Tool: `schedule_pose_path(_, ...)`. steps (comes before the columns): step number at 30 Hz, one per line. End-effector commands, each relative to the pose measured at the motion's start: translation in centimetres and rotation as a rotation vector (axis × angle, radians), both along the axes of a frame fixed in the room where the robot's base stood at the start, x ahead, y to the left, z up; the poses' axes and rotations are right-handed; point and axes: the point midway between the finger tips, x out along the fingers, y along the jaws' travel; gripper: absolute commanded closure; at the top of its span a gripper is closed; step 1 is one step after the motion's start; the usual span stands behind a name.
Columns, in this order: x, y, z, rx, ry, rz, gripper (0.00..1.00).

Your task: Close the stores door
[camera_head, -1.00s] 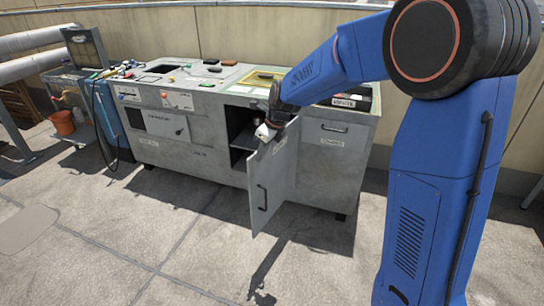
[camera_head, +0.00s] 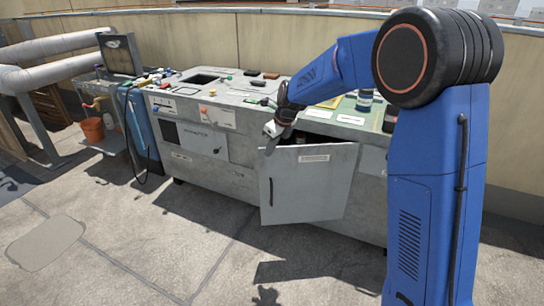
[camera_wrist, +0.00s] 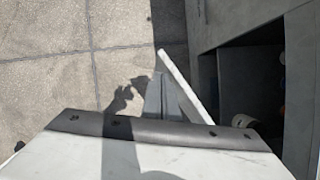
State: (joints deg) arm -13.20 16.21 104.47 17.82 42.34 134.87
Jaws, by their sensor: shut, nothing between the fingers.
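The stores door (camera_head: 312,185) is a grey panel hinged on its right, standing partly open from the cabinet (camera_head: 225,165). It has a dark bar handle (camera_head: 270,192) near its free left edge and a small white label too small to read. My gripper (camera_head: 270,131) is shut and empty, at the top of the door near its free edge; I cannot tell whether it touches. In the wrist view, the door's pale top edge (camera_wrist: 183,82) slants beside my gripper, and the dark open compartment (camera_wrist: 250,85) shows to the right. Its contents are mostly in shadow.
The worktop holds small tools, a dark can (camera_head: 364,100) and a green mat. An orange bucket (camera_head: 93,129), a blue unit with a hose and pipes (camera_head: 45,75) stand at left. The paved floor (camera_head: 150,240) before the cabinet is clear.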

Motion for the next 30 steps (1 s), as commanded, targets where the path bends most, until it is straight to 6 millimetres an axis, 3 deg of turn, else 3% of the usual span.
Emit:
schedule_pose_path(6,5.8,-0.3,-0.1,0.0,-0.001,-0.001,1.0)
schedule_pose_path(15,11.9,-1.3,0.0,0.001,-0.001,-0.002,1.0)
schedule_pose_path(22,14.3,-1.9,0.0,0.0,-0.001,-0.001,1.0)
schedule_pose_path(30,15.0,-2.2,0.1,0.0,-0.001,0.0,1.0)
